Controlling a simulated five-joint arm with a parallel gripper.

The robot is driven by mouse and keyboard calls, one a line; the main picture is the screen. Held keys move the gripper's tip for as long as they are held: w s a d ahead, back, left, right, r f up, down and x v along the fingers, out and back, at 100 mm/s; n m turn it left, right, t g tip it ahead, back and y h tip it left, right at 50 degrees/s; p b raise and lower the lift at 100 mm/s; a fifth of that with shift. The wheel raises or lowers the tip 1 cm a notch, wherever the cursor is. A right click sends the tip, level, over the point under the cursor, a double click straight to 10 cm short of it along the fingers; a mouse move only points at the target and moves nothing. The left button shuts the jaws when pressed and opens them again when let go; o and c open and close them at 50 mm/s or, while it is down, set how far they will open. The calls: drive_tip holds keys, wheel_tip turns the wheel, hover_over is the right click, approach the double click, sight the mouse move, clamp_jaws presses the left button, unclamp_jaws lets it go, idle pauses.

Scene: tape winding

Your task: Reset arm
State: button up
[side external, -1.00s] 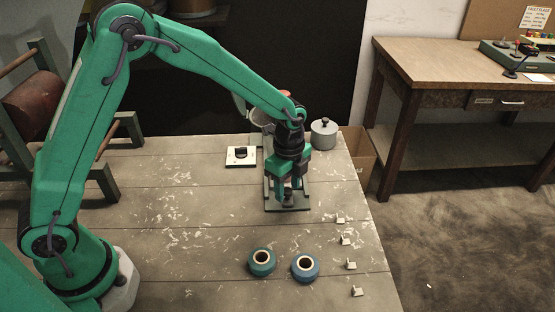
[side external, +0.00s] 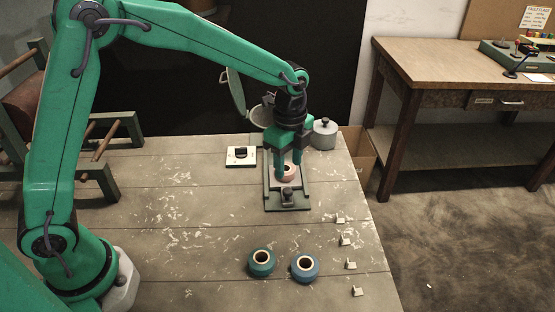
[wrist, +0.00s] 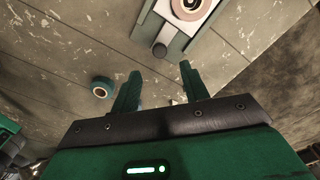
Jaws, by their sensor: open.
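My gripper (side external: 289,167) points down over the far half of a grey-green winding fixture (side external: 273,203) on the bench. Its fingers are apart with nothing between them, as the wrist view also shows (wrist: 160,68). A pinkish tape roll (side external: 289,173) with a dark centre lies on the fixture, partly behind the fingers; in the wrist view this roll (wrist: 190,8) sits at the top, beyond the fingertips. A dark knob (side external: 288,195) stands at the fixture's near end. I cannot tell from the side view how high the fingertips are above the roll.
A teal roll (side external: 261,262) and a blue roll (side external: 305,267) lie near the front. Several small pale clips (side external: 351,264) line the right edge. A white switch plate (side external: 241,157), an open-lidded pot (side external: 262,115) and a grey lidded canister (side external: 324,133) stand behind. The bench's left middle is clear.

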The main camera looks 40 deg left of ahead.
drive_tip(key=s+a+r+n+t, duration=0.3)
drive_tip(key=s+a+r+n, duration=0.5)
drive_tip(key=r, duration=0.3)
drive_tip(key=s+a+r+n+t, duration=0.1)
drive_tip(key=s+a+n, duration=0.1)
drive_tip(key=s+n, duration=0.3)
drive_tip(key=s+a+r+n+t, duration=0.1)
drive_tip(key=s+a+n, duration=0.1)
drive_tip(key=s+n, duration=0.3)
drive_tip(key=s, duration=0.4)
drive_tip(key=shift+s+a+t, duration=0.3)
drive_tip(key=shift+s+a, duration=0.1)
